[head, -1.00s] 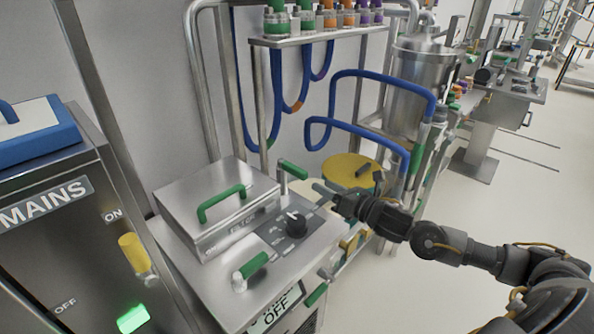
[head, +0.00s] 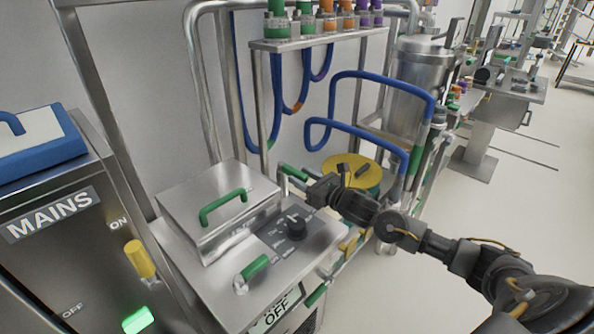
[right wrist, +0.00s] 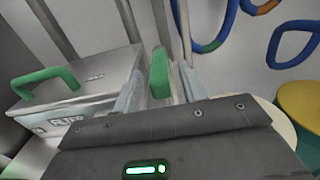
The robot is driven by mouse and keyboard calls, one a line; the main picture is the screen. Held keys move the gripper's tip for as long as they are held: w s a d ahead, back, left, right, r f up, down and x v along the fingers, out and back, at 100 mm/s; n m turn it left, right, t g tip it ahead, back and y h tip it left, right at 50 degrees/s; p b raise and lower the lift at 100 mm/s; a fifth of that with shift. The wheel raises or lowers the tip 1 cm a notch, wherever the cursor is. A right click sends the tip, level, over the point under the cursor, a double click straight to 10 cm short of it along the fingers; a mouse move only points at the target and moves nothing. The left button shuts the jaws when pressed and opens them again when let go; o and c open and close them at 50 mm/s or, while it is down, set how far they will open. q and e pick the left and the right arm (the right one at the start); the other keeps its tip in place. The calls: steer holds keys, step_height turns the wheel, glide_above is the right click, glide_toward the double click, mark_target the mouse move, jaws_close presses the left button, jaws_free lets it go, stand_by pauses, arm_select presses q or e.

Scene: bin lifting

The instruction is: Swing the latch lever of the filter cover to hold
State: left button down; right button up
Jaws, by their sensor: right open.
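The filter cover (head: 195,205) is a steel lid with a green handle; it lies flat and also shows at the left of the right wrist view (right wrist: 105,98). A green-gripped latch lever (head: 291,172) stands at its back right corner. My right gripper (head: 303,184) is open at this lever. In the right wrist view the green grip (right wrist: 159,74) stands between the two pale fingers, with no clear sign of them closing on it. The lever's lower part is hidden behind the gripper. My left gripper is not in view.
A second green lever (head: 254,267) and a black knob (head: 296,225) sit on the bench top near the cover. A MAINS cabinet (head: 65,230) stands at the left. Blue hoses (head: 350,127) and a yellow drum lid (head: 345,163) are behind my right arm.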

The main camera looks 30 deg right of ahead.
steer(key=shift+x, duration=1.4)
steer(key=shift+c, duration=0.3)
steer(key=shift+d, duration=0.1)
jaws_close()
